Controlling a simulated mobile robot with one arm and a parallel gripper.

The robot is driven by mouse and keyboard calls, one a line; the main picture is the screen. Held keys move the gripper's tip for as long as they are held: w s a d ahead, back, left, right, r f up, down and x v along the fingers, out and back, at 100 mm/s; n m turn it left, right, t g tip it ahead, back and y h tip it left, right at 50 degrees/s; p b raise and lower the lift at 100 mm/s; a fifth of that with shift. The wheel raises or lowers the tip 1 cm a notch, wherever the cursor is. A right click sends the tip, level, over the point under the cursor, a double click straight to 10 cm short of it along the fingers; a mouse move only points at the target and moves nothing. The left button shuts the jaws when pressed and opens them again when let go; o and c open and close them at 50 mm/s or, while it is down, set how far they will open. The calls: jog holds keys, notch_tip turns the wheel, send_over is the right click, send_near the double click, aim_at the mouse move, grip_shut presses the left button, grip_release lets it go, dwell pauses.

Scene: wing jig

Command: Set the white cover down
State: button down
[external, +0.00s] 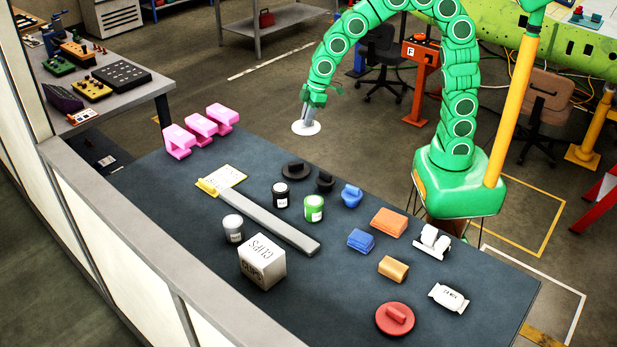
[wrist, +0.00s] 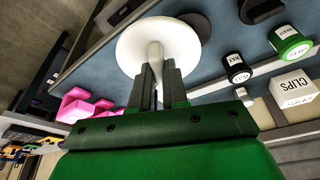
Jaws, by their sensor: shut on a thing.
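The white cover (external: 306,128) is a round disc with a knob. My gripper (external: 309,117) is shut on the knob and holds the cover in the air near the table's far edge. In the wrist view the cover (wrist: 130,48) shows beyond my gripper (wrist: 161,72), with the knob between the fingers. The dark blue table (external: 215,285) appears behind and around it in the wrist view. How high the cover is above the table is hard to tell.
Pink brackets (external: 200,130) stand at the table's far left. Black lids (external: 296,170), a black jar (external: 280,195), a green jar (external: 314,208) and a blue lidded item (external: 351,195) stand mid-table. A grey bar (external: 265,220), clips box (external: 262,262) and red lid (external: 395,318) lie nearer.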

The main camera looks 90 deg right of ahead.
jog(key=shift+s+r, duration=0.1)
jog(key=shift+s, duration=0.1)
jog(key=s+a+n, duration=0.2)
jog(key=a+n, duration=0.1)
jog(key=a, duration=2.4)
jog(key=s+a+n+y, duration=0.1)
jog(key=s+a, duration=0.5)
jog(key=a, duration=0.4)
jog(key=s+a+n, duration=0.1)
jog(key=s+a, duration=0.5)
jog(key=a, duration=0.5)
jog(key=shift+g, duration=0.4)
jog(key=shift+w+a+f, duration=4.65)
jog(key=shift+w+f, duration=0.2)
jog(key=shift+w, duration=0.05)
jog(key=shift+s+d+x, duration=0.1)
jog(key=shift+d+x, duration=0.05)
jog(key=shift+x, duration=0.6)
jog(key=shift+s+d+x, duration=0.1)
jog(key=shift+d+x, duration=0.05)
jog(key=shift+x, duration=0.55)
jog(key=shift+a+f, duration=0.1)
jog(key=shift+f, duration=0.15)
